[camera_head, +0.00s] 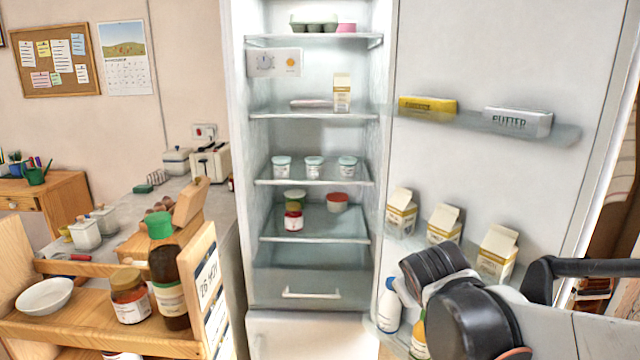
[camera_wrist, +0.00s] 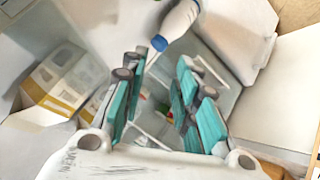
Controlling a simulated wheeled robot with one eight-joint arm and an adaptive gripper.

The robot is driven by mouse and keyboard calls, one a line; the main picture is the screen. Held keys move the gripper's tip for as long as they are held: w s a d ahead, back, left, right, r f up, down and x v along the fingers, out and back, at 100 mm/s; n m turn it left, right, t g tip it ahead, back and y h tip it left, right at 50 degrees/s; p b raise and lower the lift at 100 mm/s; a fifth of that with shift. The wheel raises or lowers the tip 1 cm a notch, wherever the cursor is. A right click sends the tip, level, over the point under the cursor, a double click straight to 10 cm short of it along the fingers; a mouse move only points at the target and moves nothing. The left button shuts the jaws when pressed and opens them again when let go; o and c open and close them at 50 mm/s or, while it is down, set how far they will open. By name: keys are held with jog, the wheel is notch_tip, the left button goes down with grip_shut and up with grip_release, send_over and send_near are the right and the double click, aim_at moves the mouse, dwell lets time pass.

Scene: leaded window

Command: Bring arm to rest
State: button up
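My gripper (camera_wrist: 162,100) shows in the wrist view with its two teal-padded fingers apart. Nothing is seen held between them. My arm (camera_head: 470,310) is bent in front of the open fridge door at the lower right of the head view; the fingers cannot be made out there. In the wrist view, a white bottle with a blue cap (camera_wrist: 178,25) lies past the fingertips, and a carton (camera_wrist: 62,80) is left of the fingers.
The fridge (camera_head: 310,215) stands open, its door (camera_head: 480,60) swung right, with cartons (camera_head: 445,222) and bottles (camera_head: 389,305) on its shelves near my arm. At left, a wooden cart (camera_head: 60,325) holds a bowl (camera_head: 45,296), a jar (camera_head: 130,297) and a brown bottle (camera_head: 170,285).

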jog(key=s+d+f+m+g+y, duration=0.1)
jog(key=s+m, duration=0.3)
jog(key=s, duration=1.6)
jog(key=shift+f+m+g+y, duration=0.4)
jog(key=shift+f+g+y, duration=0.1)
jog(key=shift+f+g, duration=0.15)
